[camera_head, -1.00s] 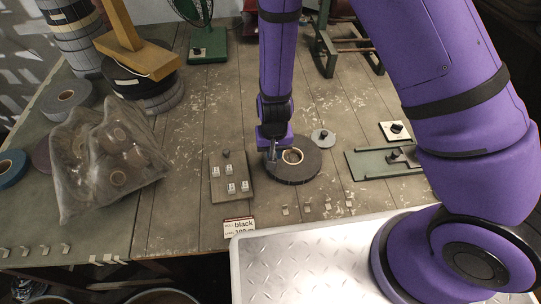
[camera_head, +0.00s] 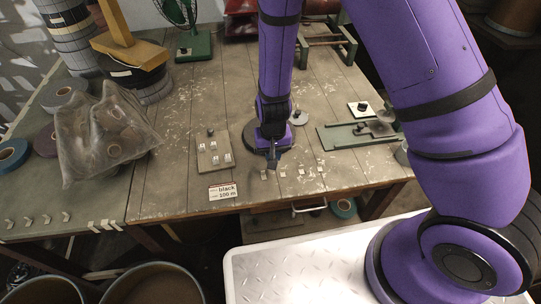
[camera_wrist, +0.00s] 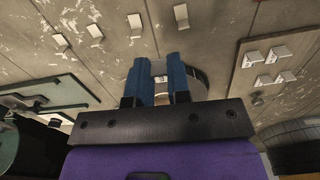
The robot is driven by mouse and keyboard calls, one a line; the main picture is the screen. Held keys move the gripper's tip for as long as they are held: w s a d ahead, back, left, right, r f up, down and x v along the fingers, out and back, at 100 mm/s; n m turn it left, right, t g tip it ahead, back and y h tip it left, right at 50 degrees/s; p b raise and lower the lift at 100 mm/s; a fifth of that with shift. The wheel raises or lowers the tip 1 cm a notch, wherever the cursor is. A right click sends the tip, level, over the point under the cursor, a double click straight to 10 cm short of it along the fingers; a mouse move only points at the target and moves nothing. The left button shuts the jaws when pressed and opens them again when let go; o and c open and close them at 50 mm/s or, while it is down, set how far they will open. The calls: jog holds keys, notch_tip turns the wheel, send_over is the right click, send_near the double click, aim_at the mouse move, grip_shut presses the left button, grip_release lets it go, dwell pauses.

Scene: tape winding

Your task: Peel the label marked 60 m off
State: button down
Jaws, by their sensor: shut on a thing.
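My gripper (camera_wrist: 159,70) points down in front of the dark roll (camera_wrist: 202,76); in the head view it (camera_head: 272,160) is near the table's front edge. Its blue fingers are close together on a small pale tag (camera_wrist: 160,79), mostly hidden between them. I cannot read its marking. The dark roll (camera_head: 249,138) lies flat on the table, partly hidden by my arm. A small board (camera_head: 213,168) to its left bears several white labels (camera_head: 215,160), too small to read. A sign (camera_head: 222,191) on the table edge reads "black" and "100 m".
Several small tabs (camera_head: 301,173) line the front edge. A green metal fixture (camera_head: 340,138) is to the right, a grey disc (camera_head: 299,118) behind. The table between bag and board is bare.

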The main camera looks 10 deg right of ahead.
jog(key=shift+s+d, duration=0.1)
jog(key=shift+s, duration=0.15)
jog(key=shift+r, duration=1.75)
